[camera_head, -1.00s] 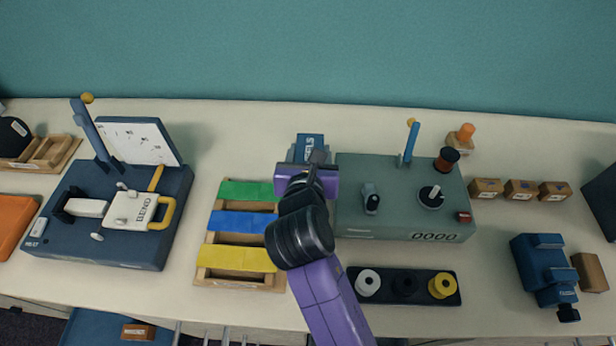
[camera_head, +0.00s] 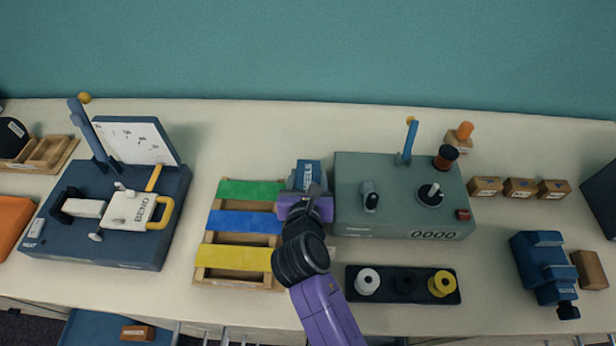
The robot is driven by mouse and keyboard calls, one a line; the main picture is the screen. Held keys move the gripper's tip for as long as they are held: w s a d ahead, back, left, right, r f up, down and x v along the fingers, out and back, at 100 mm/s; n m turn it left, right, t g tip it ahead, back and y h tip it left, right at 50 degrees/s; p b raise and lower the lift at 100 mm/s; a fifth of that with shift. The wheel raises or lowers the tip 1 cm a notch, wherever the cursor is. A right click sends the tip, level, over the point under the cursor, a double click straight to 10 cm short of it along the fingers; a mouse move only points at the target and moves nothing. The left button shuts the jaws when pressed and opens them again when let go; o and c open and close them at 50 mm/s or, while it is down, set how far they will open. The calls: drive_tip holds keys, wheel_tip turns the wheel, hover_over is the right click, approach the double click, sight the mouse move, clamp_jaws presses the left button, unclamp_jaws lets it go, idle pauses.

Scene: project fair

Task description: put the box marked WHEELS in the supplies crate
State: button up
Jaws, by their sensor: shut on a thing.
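A small box with a blue labelled top (camera_head: 308,172) shows just beyond my gripper (camera_head: 305,196), between the striped rack and the green machine. Its lettering is too small to read surely, but it fits WHEELS. My gripper is shut on this box; the purple gripper body hides its near part and the fingertips. A blue open container (camera_head: 88,328) is cut off at the lower left, below the table's front edge. A brown labelled box (camera_head: 137,332) is in it. I cannot read any crate marking there.
The green machine (camera_head: 400,225) stands close right of my gripper, the wooden rack with coloured strips (camera_head: 240,254) close left. A black spool tray (camera_head: 405,297) lies in front. Three small brown boxes (camera_head: 519,188) and a blue vise (camera_head: 540,262) stand right, a blue station (camera_head: 100,248) left.

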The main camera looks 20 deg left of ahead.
drive_tip(key=o, duration=1.2)
drive_tip(key=shift+f, duration=0.1)
drive_tip(key=o, duration=0.3)
